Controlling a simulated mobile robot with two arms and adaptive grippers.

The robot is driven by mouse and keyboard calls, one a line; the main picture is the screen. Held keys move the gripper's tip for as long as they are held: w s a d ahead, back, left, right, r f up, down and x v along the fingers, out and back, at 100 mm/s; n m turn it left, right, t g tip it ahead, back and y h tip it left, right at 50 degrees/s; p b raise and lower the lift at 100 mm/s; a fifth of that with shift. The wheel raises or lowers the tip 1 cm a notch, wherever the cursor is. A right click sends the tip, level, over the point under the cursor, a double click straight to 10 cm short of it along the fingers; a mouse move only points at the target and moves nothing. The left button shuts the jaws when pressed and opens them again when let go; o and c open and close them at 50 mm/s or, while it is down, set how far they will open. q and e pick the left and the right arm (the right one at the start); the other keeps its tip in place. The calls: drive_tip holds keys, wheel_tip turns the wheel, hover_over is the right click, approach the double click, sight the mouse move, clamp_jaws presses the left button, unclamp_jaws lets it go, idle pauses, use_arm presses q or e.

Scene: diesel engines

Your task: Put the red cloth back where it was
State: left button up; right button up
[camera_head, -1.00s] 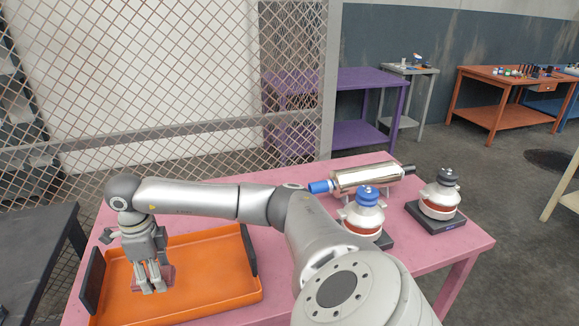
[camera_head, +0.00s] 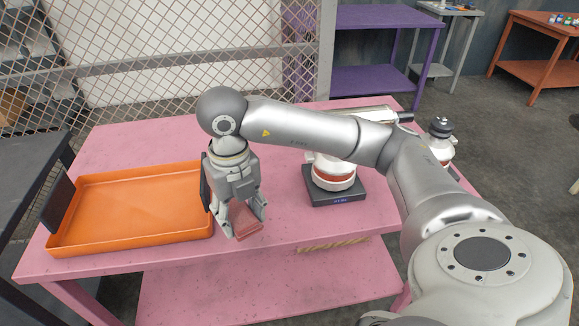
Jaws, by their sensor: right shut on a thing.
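My right gripper (camera_head: 247,227) points down and is shut on the red cloth (camera_head: 249,231), a small folded dark-red piece between its fingertips. It is just right of the orange tray (camera_head: 140,239), near the front edge of the pink table (camera_head: 120,142). I cannot tell whether the cloth touches the table top. The tray shows no items in it. My left gripper is not in view.
A white and red engine part (camera_head: 334,177) stands on a dark base (camera_head: 335,197) right of the gripper. Another with a black cap (camera_head: 440,127) is partly hidden behind my arm. A mesh fence (camera_head: 160,90) stands behind.

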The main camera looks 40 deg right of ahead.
drive_tip(key=shift+d, duration=0.25)
drive_tip(key=w+d+f+p, duration=0.1)
drive_tip(key=w+d+f, duration=0.3)
drive_tip(key=w+d+f+p, duration=0.2)
drive_tip(key=w+d+f, duration=0.2)
drive_tip(key=d, duration=0.1)
drive_tip(key=shift+w+d+f, duration=0.1)
drive_tip(key=shift+d+f, duration=0.05)
drive_tip(key=shift+f, duration=0.15)
drive_tip(key=shift+w+d+f+p, duration=0.25)
drive_tip(key=shift+f+p, duration=0.1)
drive_tip(key=shift+f, duration=0.1)
wheel_tip(320, 180, down, 3)
drive_tip(key=shift+d+r+p, duration=0.1)
drive_tip(key=shift+d+p, duration=0.05)
drive_tip(key=shift+p, duration=0.6)
drive_tip(key=shift+w+f, duration=0.1)
drive_tip(key=shift+f, duration=0.25)
